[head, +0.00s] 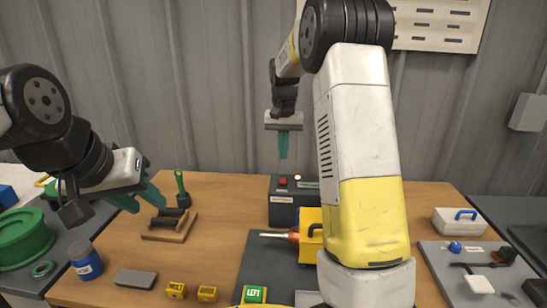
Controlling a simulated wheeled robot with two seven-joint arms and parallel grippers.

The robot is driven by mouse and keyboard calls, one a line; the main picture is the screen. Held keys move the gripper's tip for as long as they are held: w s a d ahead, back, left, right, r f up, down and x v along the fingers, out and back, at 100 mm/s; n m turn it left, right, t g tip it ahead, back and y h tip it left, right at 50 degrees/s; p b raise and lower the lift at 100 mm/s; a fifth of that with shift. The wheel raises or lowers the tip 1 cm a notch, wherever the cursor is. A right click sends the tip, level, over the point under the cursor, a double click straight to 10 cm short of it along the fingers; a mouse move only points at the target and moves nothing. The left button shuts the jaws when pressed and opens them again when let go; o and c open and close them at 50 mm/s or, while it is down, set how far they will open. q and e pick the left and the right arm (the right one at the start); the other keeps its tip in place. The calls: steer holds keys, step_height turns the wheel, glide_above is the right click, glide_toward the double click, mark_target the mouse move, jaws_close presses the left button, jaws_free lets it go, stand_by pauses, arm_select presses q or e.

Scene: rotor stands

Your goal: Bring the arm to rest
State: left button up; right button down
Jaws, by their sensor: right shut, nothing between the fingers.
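My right arm rises in the right half of the head view and bends over at the top. My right gripper (283,154) hangs pointing down, its teal fingers together and empty, above and behind the dark box (283,212) with a red button. My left gripper (146,203) comes in from the left, its teal fingers apart, above the table beside a wooden stand (160,236) with a dark roller. I see nothing between its fingers.
The wooden table (220,215) holds a green-handled tool (180,187), a grey block (135,279), small yellow blocks (207,294) and a yellow device (311,232). A green spool (22,238) and blue jar (85,260) stand left. A white case (459,222) stands right.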

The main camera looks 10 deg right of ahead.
steer(key=s+a+r+n+t+y, duration=0.15)
steer(key=s+r, duration=0.35)
steer(key=s, duration=0.7)
steer(key=s+a+r+n+t+y, duration=0.15)
steer(key=s+r, duration=0.35)
steer(key=s, duration=0.6)
steer(key=s+a+f+t, duration=0.1)
steer(key=s+f+t, duration=0.1)
steer(key=s, duration=0.6)
steer(key=shift+s+n+h, duration=0.3)
steer(key=shift+n, duration=0.1)
